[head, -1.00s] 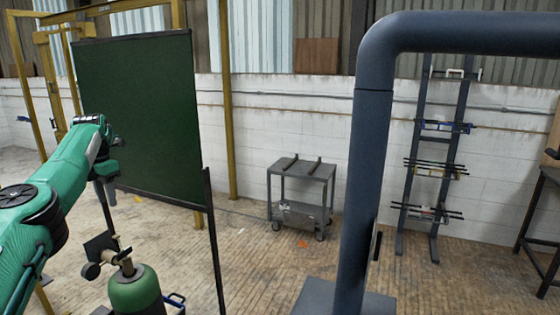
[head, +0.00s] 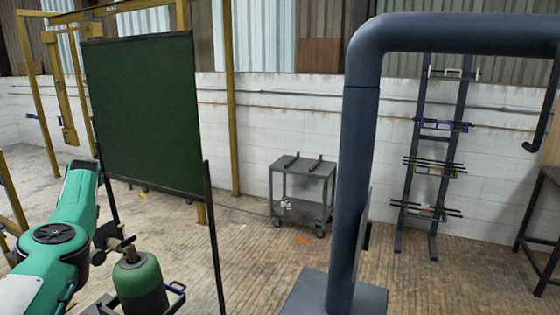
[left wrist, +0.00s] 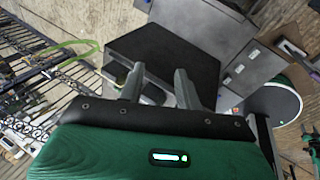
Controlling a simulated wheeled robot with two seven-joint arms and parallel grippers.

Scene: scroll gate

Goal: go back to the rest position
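My left arm (head: 62,235) comes in at the lower left of the head view, and its gripper does not show there. In the left wrist view the two fingers of my left gripper (left wrist: 158,82) stand apart with nothing between them. A dark box-like surface (left wrist: 165,52) lies beyond the fingers. My right gripper is not in view. A thick blue-grey pipe frame (head: 355,180) stands upright on a grey base (head: 300,296) and bends right across the top. A dark hook (head: 540,130) hangs at the right edge.
A dark green screen (head: 145,115) and a green gas cylinder (head: 140,282) stand close to my left arm. A grey cart (head: 302,180) and a tool rack (head: 437,150) stand by the white wall.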

